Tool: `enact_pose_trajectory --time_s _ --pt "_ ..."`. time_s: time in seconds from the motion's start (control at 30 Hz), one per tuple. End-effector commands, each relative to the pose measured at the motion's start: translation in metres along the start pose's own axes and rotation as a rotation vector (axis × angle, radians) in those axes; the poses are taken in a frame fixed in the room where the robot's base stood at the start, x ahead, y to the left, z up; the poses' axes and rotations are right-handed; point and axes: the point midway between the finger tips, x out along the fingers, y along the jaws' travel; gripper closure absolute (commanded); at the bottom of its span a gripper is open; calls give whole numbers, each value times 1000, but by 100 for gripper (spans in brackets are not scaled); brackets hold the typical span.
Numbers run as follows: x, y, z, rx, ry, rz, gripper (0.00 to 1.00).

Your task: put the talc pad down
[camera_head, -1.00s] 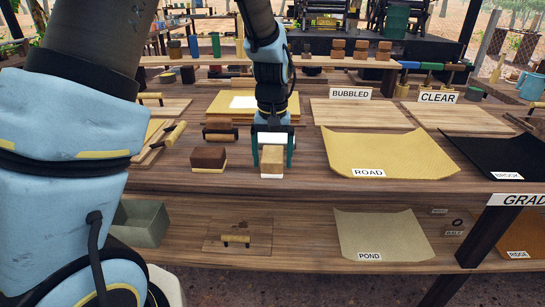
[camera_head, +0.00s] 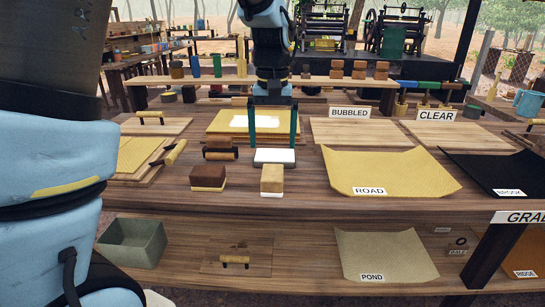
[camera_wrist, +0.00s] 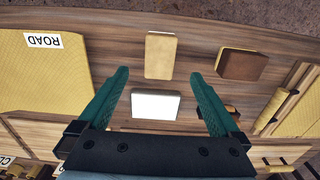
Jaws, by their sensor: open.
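A tan pad with a white base (camera_head: 272,177), which looks like the talc pad, stands upright on the upper shelf near its front edge. It also shows in the wrist view (camera_wrist: 161,56), beyond my fingertips and touching neither. My gripper (camera_head: 273,142) is open and empty, behind and above the pad. In the wrist view my gripper's green fingers (camera_wrist: 159,76) are spread wide, with a flat white slab (camera_wrist: 156,105) showing between them. That slab (camera_head: 275,157) lies just behind the pad in the head view.
A brown pad with a yellow base (camera_head: 208,178) stands left of the tan one. A dark roller (camera_head: 220,153) lies behind it. The yellow ROAD sheet (camera_head: 392,172) is to the right. Bare wood lies between the pad and the sheet.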

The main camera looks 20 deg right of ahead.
Motion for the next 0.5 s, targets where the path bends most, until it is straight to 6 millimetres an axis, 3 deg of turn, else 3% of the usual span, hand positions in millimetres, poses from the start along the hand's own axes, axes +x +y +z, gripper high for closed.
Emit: enact_pose_trajectory --time_s 0.13,0.37,0.47,0.5 --pt "-12 0 0 -1 2 1 1" --pt "-14 -5 0 -7 1 1 1" --pt "-7 -31 3 -37 8 4 1" --pt "-3 -48 6 -56 13 7 1"
